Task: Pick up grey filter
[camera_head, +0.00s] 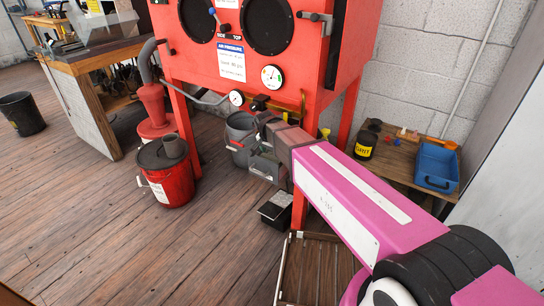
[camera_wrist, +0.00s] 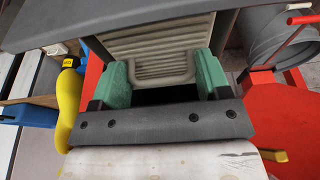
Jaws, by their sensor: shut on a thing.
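A pale grey, ridged block, which looks like the grey filter (camera_wrist: 162,48), sits between the two green finger pads of my gripper (camera_wrist: 160,82) in the wrist view. The pads press against its left and right sides. Its far end is cut off by a dark grey flat band at the top of that view. In the head view my gripper (camera_head: 264,165) is in front of the red cabinet's legs, beside a grey bucket-like thing (camera_head: 240,128). My wrist hides much of what is held there.
The red blast cabinet (camera_head: 200,60) stands above and behind my gripper. A red bucket (camera_head: 172,185) with a dark lid stands left on the wooden floor. A low bench with a blue tray (camera_head: 437,165) is at right. A yellow bottle (camera_wrist: 68,100) is left in the wrist view.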

